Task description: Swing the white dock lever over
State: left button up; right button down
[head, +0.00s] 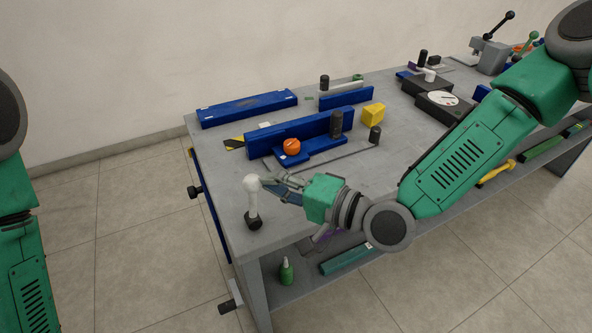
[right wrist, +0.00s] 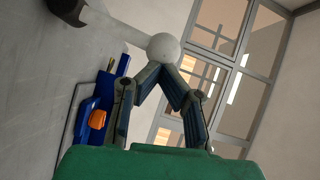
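The white dock lever (head: 252,203) stands nearly upright at the near left corner of the workbench, with a round white knob on top and a dark base. In the right wrist view its white knob (right wrist: 163,47) is just past my fingertips, and its pale shaft runs up left to a dark base. My right gripper (head: 264,181) is right of the knob. In the wrist view the tips of my right gripper (right wrist: 162,70) come together right at the knob; I cannot tell whether they touch it. My left arm shows at the left edge; its gripper is out of view.
On the workbench (head: 225,215) are blue rails (head: 300,127), an orange knob (head: 291,146), a yellow block (head: 373,114) and dark posts. A round dial (head: 437,98) and levers stand farther right. A green bottle (head: 286,271) is on the lower shelf. Floor left of the bench is clear.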

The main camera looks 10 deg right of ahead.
jog(key=s+a+n+g+h+p, duration=0.1)
jog(key=a+n+h+p, duration=0.2)
jog(key=a+p, duration=0.2)
jog(key=shift+s+a+r+n, duration=0.25)
jog(key=shift+s+a+n, duration=0.05)
jog(key=shift+a, duration=0.4)
